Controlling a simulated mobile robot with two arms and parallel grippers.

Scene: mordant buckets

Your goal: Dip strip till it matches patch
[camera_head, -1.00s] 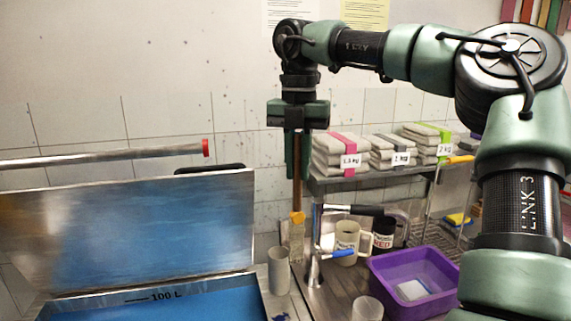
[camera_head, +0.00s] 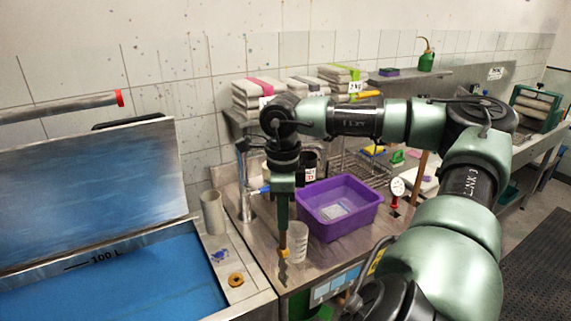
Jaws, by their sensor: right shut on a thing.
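My right gripper (camera_head: 283,205) points down and is shut on a thin brown stick. An orange clip (camera_head: 283,253) sits at the stick's lower end, and a small brownish-yellow strip (camera_head: 284,274) hangs below it. The strip is over the bench's left part, close to a clear beaker (camera_head: 298,243); I cannot tell whether it touches anything. The open vat marked 100 L (camera_head: 110,255) holds blue liquid (camera_head: 150,285), to the left of the strip. I cannot make out a colour patch. My left gripper is out of view.
A purple basin (camera_head: 338,215) stands on the bench, right of the beaker. A grey cylinder (camera_head: 212,213) and an orange-brown ring (camera_head: 236,280) are on the vat's right ledge. A metal tap post (camera_head: 243,190) rises beside it. Folded cloth stacks (camera_head: 258,95) fill the shelf behind.

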